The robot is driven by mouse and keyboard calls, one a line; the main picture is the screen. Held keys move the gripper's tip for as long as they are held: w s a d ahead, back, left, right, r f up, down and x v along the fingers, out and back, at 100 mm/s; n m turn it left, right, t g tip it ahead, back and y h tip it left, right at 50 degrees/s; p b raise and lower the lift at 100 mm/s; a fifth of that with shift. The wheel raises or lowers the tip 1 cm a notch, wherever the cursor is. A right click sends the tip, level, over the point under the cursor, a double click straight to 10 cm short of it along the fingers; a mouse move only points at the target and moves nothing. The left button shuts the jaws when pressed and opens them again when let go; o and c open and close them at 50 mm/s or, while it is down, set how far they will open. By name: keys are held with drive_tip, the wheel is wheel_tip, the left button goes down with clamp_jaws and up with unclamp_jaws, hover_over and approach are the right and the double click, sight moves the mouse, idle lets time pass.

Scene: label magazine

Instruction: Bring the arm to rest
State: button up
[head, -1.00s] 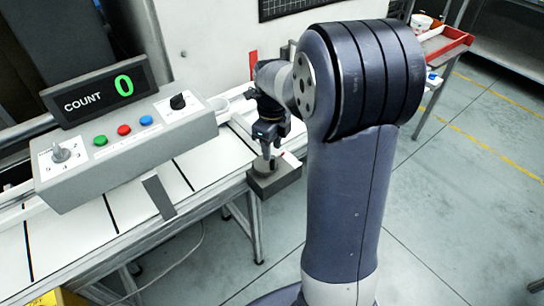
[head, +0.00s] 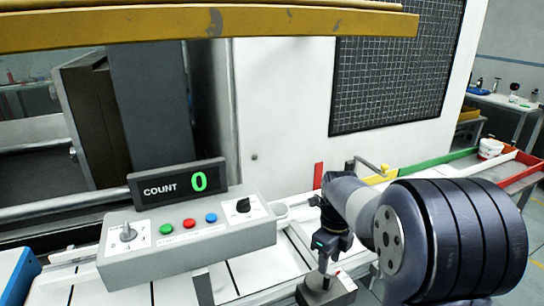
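My gripper (head: 328,262) is at the lower right of the head view, pointing down, just above a small grey box (head: 330,291) at the table's front edge. Its fingers are small and dark here, and I cannot tell whether they are apart or closed, or whether they touch the box's top. My arm (head: 400,235) reaches in from the right, with its large ribbed joint nearest the camera.
A grey control box (head: 190,245) with coloured buttons and knobs stands on the white table. Its display (head: 178,186) reads COUNT 0. A yellow beam (head: 210,30) crosses the top. A white machine cabinet (head: 285,100) stands behind. A tray with red and green edges (head: 515,155) is at right.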

sight(329, 276)
wheel_tip(329, 276, down, 8)
drive_tip(key=shift+f, duration=0.15)
drive_tip(key=shift+d, duration=0.1)
idle(0.5)
wheel_tip(329, 276, up, 11)
drive_tip(key=shift+f, duration=0.1)
wheel_tip(329, 276, down, 11)
drive_tip(key=shift+r, duration=0.2)
drive_tip(key=n, duration=0.4)
drive_tip(key=shift+w+d, duration=0.3)
drive_tip(key=shift+d, duration=0.05)
drive_tip(key=shift+w+d+n, duration=0.1)
drive_tip(key=shift+w+n, duration=0.1)
drive_tip(key=shift+n, duration=1.1)
